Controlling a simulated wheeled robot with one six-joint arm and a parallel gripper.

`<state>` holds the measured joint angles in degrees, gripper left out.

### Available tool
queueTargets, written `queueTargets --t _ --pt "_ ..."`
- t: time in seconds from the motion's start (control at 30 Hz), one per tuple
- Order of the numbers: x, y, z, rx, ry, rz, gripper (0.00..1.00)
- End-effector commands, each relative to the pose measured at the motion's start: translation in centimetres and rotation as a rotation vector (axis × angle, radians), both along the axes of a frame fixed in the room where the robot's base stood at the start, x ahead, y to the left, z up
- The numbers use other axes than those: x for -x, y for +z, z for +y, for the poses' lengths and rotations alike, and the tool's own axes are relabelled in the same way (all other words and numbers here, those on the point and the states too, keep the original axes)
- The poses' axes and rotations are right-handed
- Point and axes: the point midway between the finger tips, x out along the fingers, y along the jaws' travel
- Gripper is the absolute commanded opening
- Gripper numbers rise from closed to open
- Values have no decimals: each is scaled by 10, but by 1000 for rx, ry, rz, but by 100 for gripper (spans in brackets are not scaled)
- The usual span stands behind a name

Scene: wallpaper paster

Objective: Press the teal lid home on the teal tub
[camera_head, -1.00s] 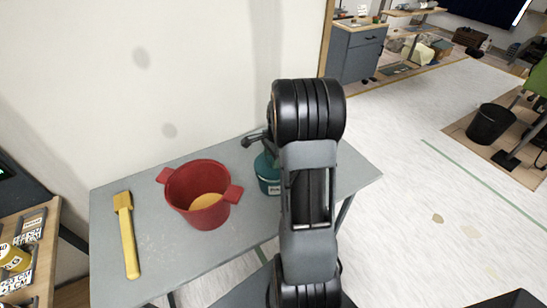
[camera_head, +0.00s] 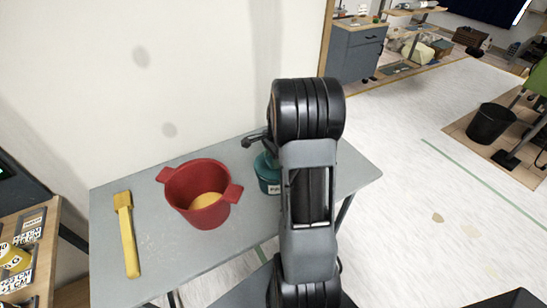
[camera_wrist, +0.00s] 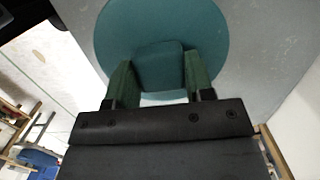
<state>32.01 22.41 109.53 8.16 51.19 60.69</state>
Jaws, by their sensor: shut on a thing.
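The teal tub (camera_head: 267,183) stands on the grey table, partly hidden behind my arm in the head view; a white label shows low on its side. In the wrist view the round teal lid (camera_wrist: 205,40) fills the upper middle, with a block-shaped teal knob (camera_wrist: 160,65) at its near part. My gripper (camera_wrist: 160,80) is shut on the lid's knob, one green finger on each side. The lid lies over the tub's place, but the rim between them is hidden, so I cannot tell whether it is seated.
A red two-handled bucket (camera_head: 203,194) with orange-yellow contents stands left of the tub. A yellow brush (camera_head: 127,235) lies at the table's left. The grey table (camera_head: 165,255) has bare room at its front, and a wall rises behind it.

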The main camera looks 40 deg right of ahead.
Motion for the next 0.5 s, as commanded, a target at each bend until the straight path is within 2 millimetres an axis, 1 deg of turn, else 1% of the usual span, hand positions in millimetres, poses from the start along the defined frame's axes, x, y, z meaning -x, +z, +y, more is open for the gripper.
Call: queueTargets --t 0.5 --pt "0 -14 0 0 0 0 25"
